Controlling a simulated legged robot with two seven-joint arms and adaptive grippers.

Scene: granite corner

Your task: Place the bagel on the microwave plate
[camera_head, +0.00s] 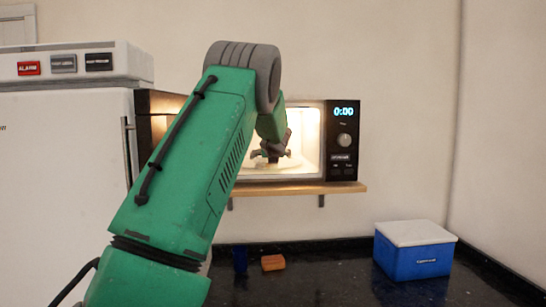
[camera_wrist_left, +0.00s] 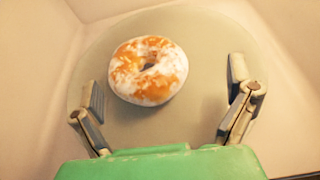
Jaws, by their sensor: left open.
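The bagel (camera_wrist_left: 149,70), orange-brown with white patches, lies on the round pale microwave plate (camera_wrist_left: 205,42) in the left wrist view, left of the plate's middle. My left gripper (camera_wrist_left: 168,100) is open, with its fingers apart on either side of the bagel and not touching it. In the head view my left arm reaches into the lit, open microwave (camera_head: 342,145), and the left gripper (camera_head: 272,155) is inside it over the plate (camera_head: 292,163). The arm hides much of the microwave there, and I cannot make out the bagel clearly. My right gripper is not in view.
The microwave stands on a wooden wall shelf (camera_head: 300,188). Below, the dark granite counter (camera_head: 320,285) holds an orange block (camera_head: 273,262), a dark blue object (camera_head: 240,259) and a blue box with a white lid (camera_head: 415,262). A white fridge (camera_head: 60,190) stands at left.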

